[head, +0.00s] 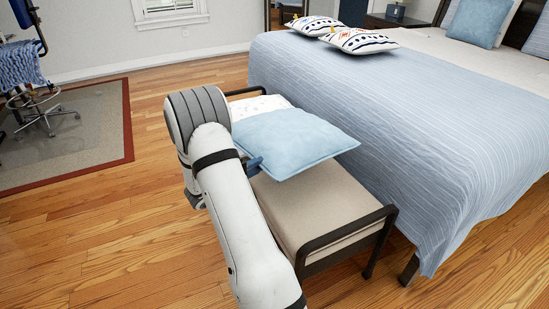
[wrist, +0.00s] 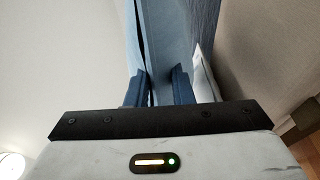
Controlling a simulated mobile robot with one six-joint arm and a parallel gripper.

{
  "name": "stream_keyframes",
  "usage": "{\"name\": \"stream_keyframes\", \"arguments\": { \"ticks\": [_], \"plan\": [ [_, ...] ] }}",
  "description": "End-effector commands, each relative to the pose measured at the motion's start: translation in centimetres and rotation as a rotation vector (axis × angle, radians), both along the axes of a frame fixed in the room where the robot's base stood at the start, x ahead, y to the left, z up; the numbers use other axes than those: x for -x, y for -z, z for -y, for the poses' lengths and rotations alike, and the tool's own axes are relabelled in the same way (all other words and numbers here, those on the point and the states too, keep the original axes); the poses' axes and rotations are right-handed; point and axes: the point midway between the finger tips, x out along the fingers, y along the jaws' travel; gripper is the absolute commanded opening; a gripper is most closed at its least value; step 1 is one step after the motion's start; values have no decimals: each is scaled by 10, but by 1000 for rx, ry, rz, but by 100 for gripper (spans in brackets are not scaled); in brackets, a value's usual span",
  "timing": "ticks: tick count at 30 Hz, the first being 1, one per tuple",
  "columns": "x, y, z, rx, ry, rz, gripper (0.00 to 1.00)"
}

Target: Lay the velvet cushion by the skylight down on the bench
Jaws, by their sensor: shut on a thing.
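The light blue velvet cushion (head: 292,140) is over the middle of the bench in the head view, lying nearly flat. My gripper (head: 254,164) is shut on its near left edge. In the wrist view the two fingers (wrist: 160,88) pinch the blue cushion (wrist: 164,35) between them. The bench has a beige padded seat (head: 310,208) and a dark frame. The cushion seems to be a little above the seat; the exact gap is unclear. Its right corner reaches past the bench's edge toward the bed. My arm covers the bench's left side.
A white patterned cushion (head: 258,105) lies at the bench's far end, partly under or behind the blue one. The bed (head: 400,120) stands close along the bench's right. The seat's near half is bare. Wood floor (head: 110,210) is clear at left.

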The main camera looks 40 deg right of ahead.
Motion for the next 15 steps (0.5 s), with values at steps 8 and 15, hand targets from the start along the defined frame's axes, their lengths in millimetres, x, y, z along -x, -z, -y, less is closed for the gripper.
{"name": "stream_keyframes", "arguments": {
  "ticks": [8,15],
  "plan": [
    [30,62,20,85,187,-14,0],
    [39,78,25,110,240,-23,0]
  ]
}}
